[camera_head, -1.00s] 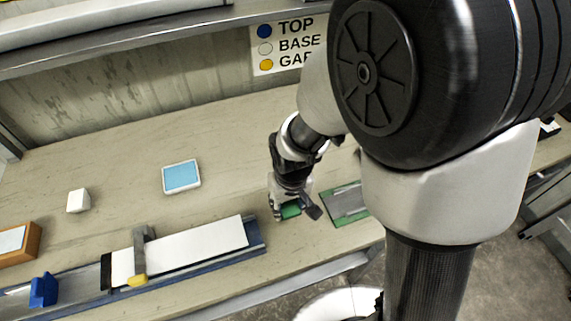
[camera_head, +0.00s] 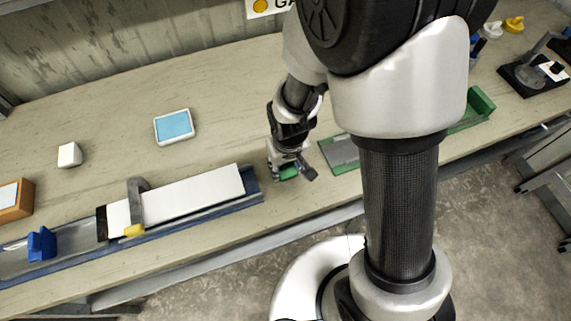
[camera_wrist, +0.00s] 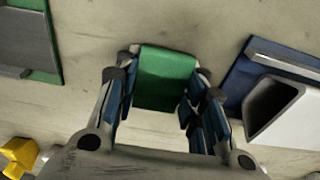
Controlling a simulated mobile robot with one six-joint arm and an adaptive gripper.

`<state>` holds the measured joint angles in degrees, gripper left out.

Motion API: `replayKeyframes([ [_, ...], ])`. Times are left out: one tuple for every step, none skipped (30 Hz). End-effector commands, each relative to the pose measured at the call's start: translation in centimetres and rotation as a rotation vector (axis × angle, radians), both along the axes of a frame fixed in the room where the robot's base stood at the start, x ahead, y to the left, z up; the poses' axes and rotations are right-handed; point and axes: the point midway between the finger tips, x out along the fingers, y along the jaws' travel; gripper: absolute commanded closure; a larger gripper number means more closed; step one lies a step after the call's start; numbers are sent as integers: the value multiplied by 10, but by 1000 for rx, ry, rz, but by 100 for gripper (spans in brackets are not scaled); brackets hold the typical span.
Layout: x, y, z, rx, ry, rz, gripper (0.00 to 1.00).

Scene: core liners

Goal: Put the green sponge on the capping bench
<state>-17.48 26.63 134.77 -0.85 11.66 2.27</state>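The green sponge (camera_head: 289,173) is between the fingers of my gripper (camera_head: 291,174), low over the front middle of the wooden bench (camera_head: 225,95). In the wrist view the green sponge (camera_wrist: 166,75) fills the gap between the fingertips of my gripper (camera_wrist: 165,85), with blue pads against both its sides. The gripper looks shut on it. I cannot tell whether the sponge's underside touches the bench top.
A blue-edged rail with a white liner (camera_head: 190,198) lies close to the left of my gripper. A green-edged tray (camera_head: 341,153) lies close to the right. A blue-topped pad (camera_head: 175,126) and a white block (camera_head: 69,155) stand farther left. The bench behind is clear.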

Motion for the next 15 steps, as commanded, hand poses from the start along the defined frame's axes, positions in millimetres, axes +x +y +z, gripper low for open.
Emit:
replayKeyframes([
  [0, 0, -1, 0, 0, 0, 60],
  [0, 0, 0, 0, 0, 0, 58],
  [0, 0, 0, 0, 0, 0, 55],
  [0, 0, 0, 0, 0, 0, 53],
  [0, 0, 0, 0, 0, 0, 52],
  [0, 0, 0, 0, 0, 0, 49],
  [0, 0, 0, 0, 0, 0, 47],
  [0, 0, 0, 0, 0, 0, 45],
  [0, 0, 0, 0, 0, 0, 43],
  [0, 0, 0, 0, 0, 0, 43],
  [0, 0, 0, 0, 0, 0, 43],
  [0, 0, 0, 0, 0, 0, 43],
  [0, 0, 0, 0, 0, 0, 43],
  [0, 0, 0, 0, 0, 0, 43],
  [0, 0, 0, 0, 0, 0, 43],
])
